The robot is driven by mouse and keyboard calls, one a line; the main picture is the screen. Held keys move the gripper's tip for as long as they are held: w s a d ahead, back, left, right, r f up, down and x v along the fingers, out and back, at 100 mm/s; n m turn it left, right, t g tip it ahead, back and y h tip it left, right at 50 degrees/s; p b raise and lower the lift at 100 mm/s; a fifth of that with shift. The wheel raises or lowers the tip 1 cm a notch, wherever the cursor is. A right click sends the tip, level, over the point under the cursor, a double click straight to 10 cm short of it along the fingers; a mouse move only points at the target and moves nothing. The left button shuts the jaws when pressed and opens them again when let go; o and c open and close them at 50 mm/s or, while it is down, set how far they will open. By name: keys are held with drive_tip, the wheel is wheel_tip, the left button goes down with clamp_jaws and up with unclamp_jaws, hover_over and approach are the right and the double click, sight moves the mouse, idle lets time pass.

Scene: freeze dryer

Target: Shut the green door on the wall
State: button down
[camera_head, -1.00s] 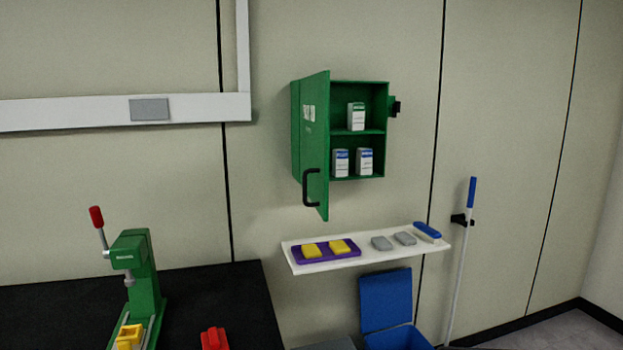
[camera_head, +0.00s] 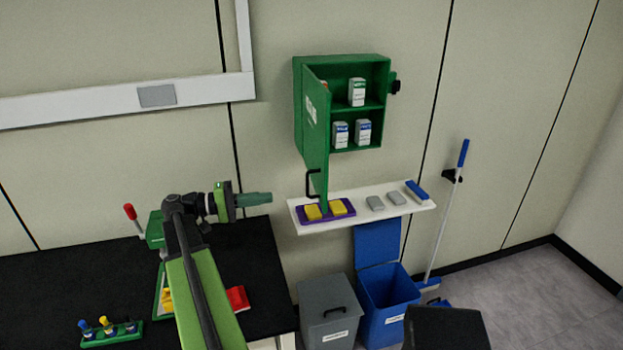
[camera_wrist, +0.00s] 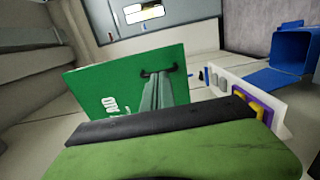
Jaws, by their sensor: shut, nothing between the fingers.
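A green cabinet (camera_head: 342,66) hangs on the wall in the head view. Its green door (camera_head: 316,130) is hinged on the left and stands wide open toward me, with a black handle (camera_head: 312,184) near its lower free edge. Small white boxes (camera_head: 357,92) stand on its two shelves. My gripper (camera_head: 268,198) is shut and empty, to the left of the door and a little below the handle, apart from it in the head view. In the wrist view the door (camera_wrist: 95,88) and handle (camera_wrist: 160,71) show beyond my gripper's fingers (camera_wrist: 155,95).
Below the cabinet is a white shelf (camera_head: 362,208) with a purple tray (camera_head: 310,217), yellow and grey blocks. A grey bin (camera_head: 325,305) and an open blue bin (camera_head: 388,295) stand beneath. A black-topped bench (camera_head: 80,270) with a green press is at left.

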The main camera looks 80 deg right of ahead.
sight(322, 191)
drive_tip(key=x, duration=1.4)
drive_tip(key=shift+s+r, duration=0.15)
drive_tip(key=shift+r, duration=0.15)
